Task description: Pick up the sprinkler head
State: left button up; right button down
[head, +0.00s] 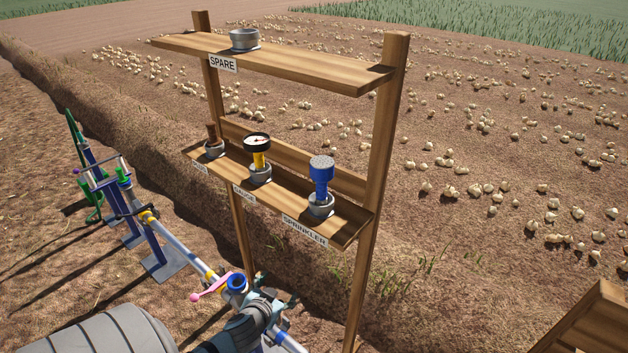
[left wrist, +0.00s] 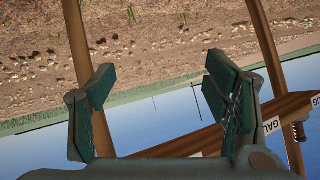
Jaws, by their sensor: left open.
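The blue sprinkler head (head: 321,172) stands upright in a grey cup (head: 321,206) at the right end of the lower wooden shelf, above the SPRINKLER label. My left gripper (head: 277,291) is below and in front of that shelf, left of its right post, and apart from the sprinkler head. In the left wrist view its two dark green fingers (left wrist: 160,100) are spread wide with nothing between them. The sprinkler head does not show in that wrist view. My right gripper is not in view.
A black-and-yellow gauge (head: 258,148) and a brown plug (head: 212,135) stand left of the sprinkler head. An empty cup (head: 244,39) is on the upper SPARE shelf (head: 300,66). A pipe with a blue-rimmed opening (head: 236,283) and pink lever (head: 208,289) lies beside my gripper.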

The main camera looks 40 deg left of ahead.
pick_arm(q)
jog(key=w+r+t, duration=0.3)
jog(key=w+r, duration=0.1)
jog(key=r, duration=0.9)
jog(key=n+t, duration=0.2)
jog(key=t, duration=0.2)
send_near(318, 181)
jog(key=shift+y, duration=0.4)
jog(key=p+x, duration=0.2)
jog(key=x, duration=1)
jog(key=shift+w+d+p, duration=0.1)
jog(key=shift+w+p, duration=0.15)
jog(key=shift+p, duration=0.15)
jog(key=shift+w+f, duration=0.25)
jog(key=shift+w, duration=0.05)
jog(key=shift+c, duration=0.3)
jog(key=shift+r, duration=0.1)
jog(key=c, duration=1.4)
